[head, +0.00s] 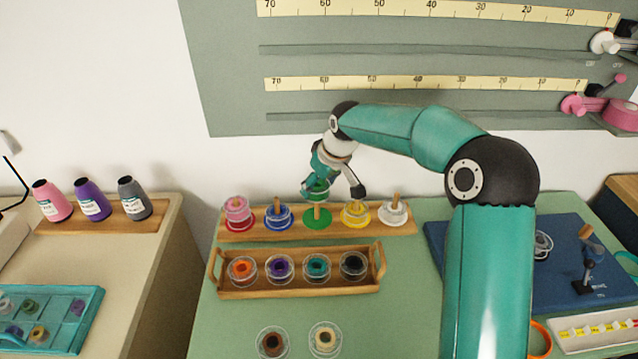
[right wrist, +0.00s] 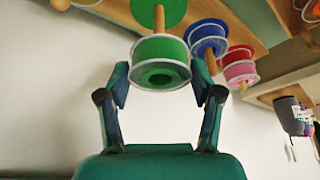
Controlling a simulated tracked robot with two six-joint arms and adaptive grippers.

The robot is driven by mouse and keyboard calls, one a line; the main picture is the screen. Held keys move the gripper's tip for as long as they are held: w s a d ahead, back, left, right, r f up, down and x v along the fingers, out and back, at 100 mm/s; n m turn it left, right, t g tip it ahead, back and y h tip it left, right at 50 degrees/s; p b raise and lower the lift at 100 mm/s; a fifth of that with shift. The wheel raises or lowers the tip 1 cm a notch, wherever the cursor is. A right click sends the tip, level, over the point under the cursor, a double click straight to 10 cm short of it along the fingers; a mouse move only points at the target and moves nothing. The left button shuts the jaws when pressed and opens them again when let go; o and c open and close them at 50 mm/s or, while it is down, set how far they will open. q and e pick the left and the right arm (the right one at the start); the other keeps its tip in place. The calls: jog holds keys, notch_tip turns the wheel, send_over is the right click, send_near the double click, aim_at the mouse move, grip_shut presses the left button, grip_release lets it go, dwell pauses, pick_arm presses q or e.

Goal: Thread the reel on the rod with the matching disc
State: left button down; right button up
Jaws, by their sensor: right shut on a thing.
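My right gripper (head: 320,187) is shut on a green reel (head: 317,186) with clear flanges, holding it over the wooden rod (head: 317,211) on the green disc (head: 317,223), mid-rack. In the right wrist view, the green reel (right wrist: 160,62) sits between the two fingers, and the rod (right wrist: 158,18) runs from the green disc (right wrist: 160,5) toward the reel's far side. The reel's near hole looks dark. I cannot tell whether the rod's tip is inside the reel. My left gripper is not in view.
The wooden rack (head: 265,233) also bears pink, blue, yellow and white reels on neighbouring rods. In front, a handled tray (head: 300,290) holds orange, purple, teal and black reels. Brown (head: 272,343) and cream (head: 325,340) reels lie nearer. A blue board (head: 560,285) is at right.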

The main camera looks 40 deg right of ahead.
jog(key=shift+f+b, duration=0.75)
jog(key=shift+f, duration=0.35)
jog(key=o, duration=1.2)
jog(key=shift+c, duration=0.2)
notch_tip(320, 180, up, 7)
jog(key=p, duration=0.5)
